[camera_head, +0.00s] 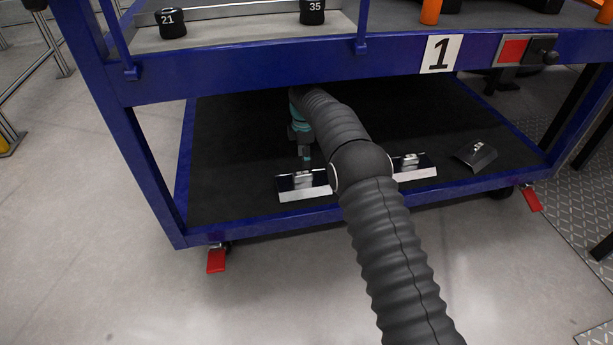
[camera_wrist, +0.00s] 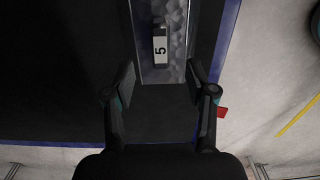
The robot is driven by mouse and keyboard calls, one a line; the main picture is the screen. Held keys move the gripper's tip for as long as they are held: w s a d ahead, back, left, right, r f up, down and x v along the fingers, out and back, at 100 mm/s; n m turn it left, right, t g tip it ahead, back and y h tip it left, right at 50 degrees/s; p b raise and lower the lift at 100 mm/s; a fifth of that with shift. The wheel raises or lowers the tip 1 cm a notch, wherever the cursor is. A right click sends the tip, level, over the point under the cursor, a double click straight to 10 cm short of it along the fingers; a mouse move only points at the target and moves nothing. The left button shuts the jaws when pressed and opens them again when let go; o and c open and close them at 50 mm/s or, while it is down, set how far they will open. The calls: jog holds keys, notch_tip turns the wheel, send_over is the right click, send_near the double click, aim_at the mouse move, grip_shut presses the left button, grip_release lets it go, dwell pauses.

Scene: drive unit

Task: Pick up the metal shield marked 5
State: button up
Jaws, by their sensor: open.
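The metal shield marked 5 (camera_wrist: 178,65) is a shiny plate with a raised block bearing a white label, seen in the wrist view. In the head view, a metal shield (camera_head: 290,195) lies at the front left of the cart's lower shelf, directly below my gripper (camera_head: 304,160); its label is too small to read there. My gripper, also in the wrist view (camera_wrist: 160,80), is open and empty. Its fingertips appear on either side of the shield's near end. I cannot tell how far above the shield they are. My arm hides part of the shelf.
Two more metal shields lie to the right on the dark lower shelf (camera_head: 240,150): one near the front edge (camera_head: 420,174) and a tilted one (camera_head: 477,157). The cart's blue upper beam (camera_head: 250,78), marked 1, runs above my arm. A blue post (camera_head: 135,165) stands left.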

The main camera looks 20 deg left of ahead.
aim_at(303, 173)
jog(key=shift+s+a+f, duration=0.1)
jog(key=shift+f, duration=1.7)
jog(key=shift+s+a+f, duration=0.1)
jog(key=shift+f, duration=1.65)
grip_shut()
